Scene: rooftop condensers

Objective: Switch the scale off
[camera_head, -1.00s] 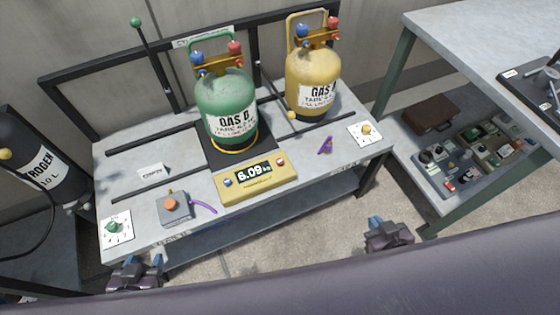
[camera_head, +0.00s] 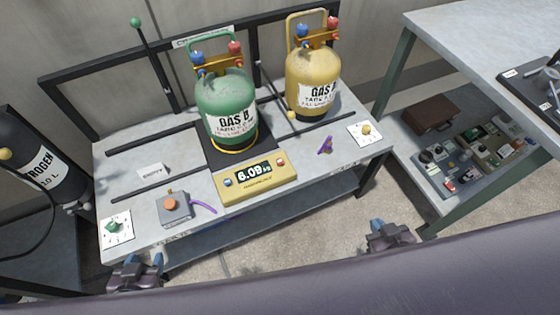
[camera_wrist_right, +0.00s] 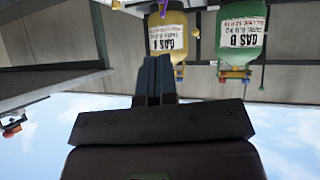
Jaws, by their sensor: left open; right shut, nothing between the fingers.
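The scale's yellow display unit (camera_head: 258,179) sits at the front of the grey bench. Its lit screen reads about 6.09, with a blue knob (camera_head: 228,182) on its left and a red knob (camera_head: 281,162) on its right. The scale's dark platform (camera_head: 216,158) carries a green gas cylinder (camera_head: 228,97). My left gripper (camera_head: 142,262) is open and empty below the bench's front left edge. My right gripper (camera_head: 379,226) is shut and empty in front of the bench, right of the scale. In the right wrist view its fingers (camera_wrist_right: 155,75) are together.
A yellow cylinder (camera_head: 313,85) stands behind on the right. A grey box with an orange button (camera_head: 174,208), a purple clip (camera_head: 325,145) and two dial cards, left (camera_head: 116,230) and right (camera_head: 365,132), lie on the bench. A tall lever (camera_head: 152,57) rises at the back left.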

